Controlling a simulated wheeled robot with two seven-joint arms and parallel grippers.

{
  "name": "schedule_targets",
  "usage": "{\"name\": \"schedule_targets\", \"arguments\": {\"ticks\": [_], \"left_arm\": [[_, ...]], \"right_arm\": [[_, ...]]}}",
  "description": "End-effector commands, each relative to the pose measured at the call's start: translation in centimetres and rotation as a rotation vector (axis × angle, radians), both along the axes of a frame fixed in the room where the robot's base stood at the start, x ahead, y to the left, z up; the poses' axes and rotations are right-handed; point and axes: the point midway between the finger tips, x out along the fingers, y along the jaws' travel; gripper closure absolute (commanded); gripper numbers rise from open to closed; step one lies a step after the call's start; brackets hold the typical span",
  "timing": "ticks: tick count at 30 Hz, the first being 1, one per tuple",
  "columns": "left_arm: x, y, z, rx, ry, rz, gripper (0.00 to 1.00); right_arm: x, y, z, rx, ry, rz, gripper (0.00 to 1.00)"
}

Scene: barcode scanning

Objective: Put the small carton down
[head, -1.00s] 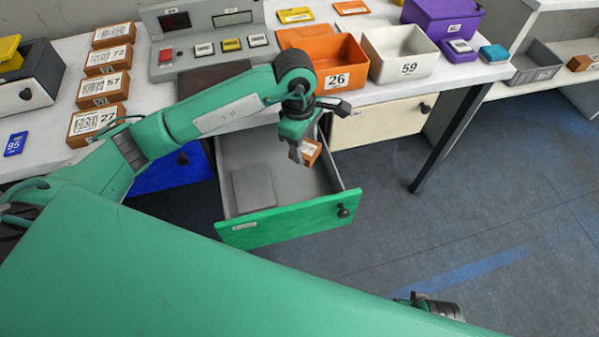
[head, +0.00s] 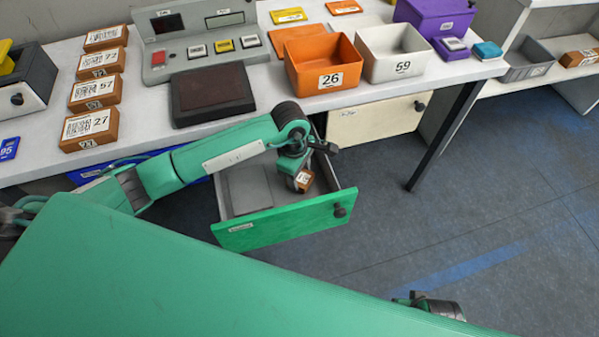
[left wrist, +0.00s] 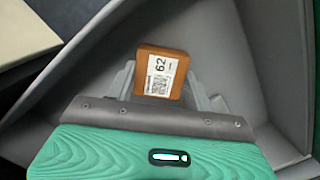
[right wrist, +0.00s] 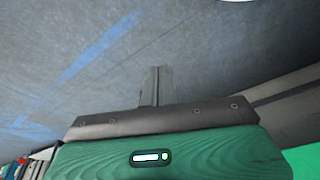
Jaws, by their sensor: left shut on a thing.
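The small carton (head: 304,180) is brown with a white label, and the label reads 62 in the left wrist view (left wrist: 161,73). My left gripper (head: 301,172) is shut on it, with one finger on each side. The gripper points down into the open drawer (head: 283,222), which has a green front and a grey inside. The carton is inside the drawer's right part; I cannot tell whether it touches the drawer floor. My right gripper (right wrist: 157,85) has its fingers together and empty, over the bare floor.
A flat grey piece (head: 250,188) lies in the drawer's left part. Above, the table holds an orange bin (head: 322,80), a white bin (head: 395,68), a dark scanner pad (head: 212,95) and a row of brown cartons (head: 90,127). The floor at right is clear.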

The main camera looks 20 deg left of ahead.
Motion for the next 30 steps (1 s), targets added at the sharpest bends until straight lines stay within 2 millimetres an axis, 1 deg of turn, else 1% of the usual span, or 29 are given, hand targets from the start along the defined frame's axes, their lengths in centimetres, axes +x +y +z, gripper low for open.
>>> {"name": "schedule_targets", "arguments": {"ticks": [4,7,8,10,11,19,23,25,30], "left_arm": [[0.0,0.0,-0.2,0.0,0.0,0.0,0.74],[0.0,0.0,-0.3,0.0,0.0,0.0,0.74],[0.0,0.0,-0.2,0.0,0.0,0.0,0.42],[0.0,0.0,-0.2,0.0,0.0,0.0,0.28],[0.0,0.0,-0.2,0.0,0.0,0.0,0.26],[0.0,0.0,-0.2,0.0,0.0,0.0,0.26],[0.0,0.0,0.3,0.0,0.0,0.0,0.26],[0.1,0.2,1.4,0.0,-0.004,-0.002,0.26],[0.2,0.7,5.2,0.001,-0.006,-0.002,0.26]], "right_arm": [[-0.1,0.0,-0.3,-0.001,0.004,0.0,1.0],[0.0,0.0,-0.1,0.0,0.002,0.0,1.0],[0.1,0.0,0.1,0.0,0.0,0.0,1.0],[0.2,0.0,0.4,0.0,-0.005,0.0,1.0],[0.3,0.0,0.4,0.0,-0.007,0.0,1.0],[0.6,0.0,0.7,0.0,-0.013,-0.001,1.0],[0.6,0.0,0.7,0.001,-0.014,-0.001,1.0],[0.5,-0.1,0.0,-0.001,-0.003,-0.001,1.0],[0.3,-0.1,-0.5,-0.003,0.006,0.0,1.0]]}}
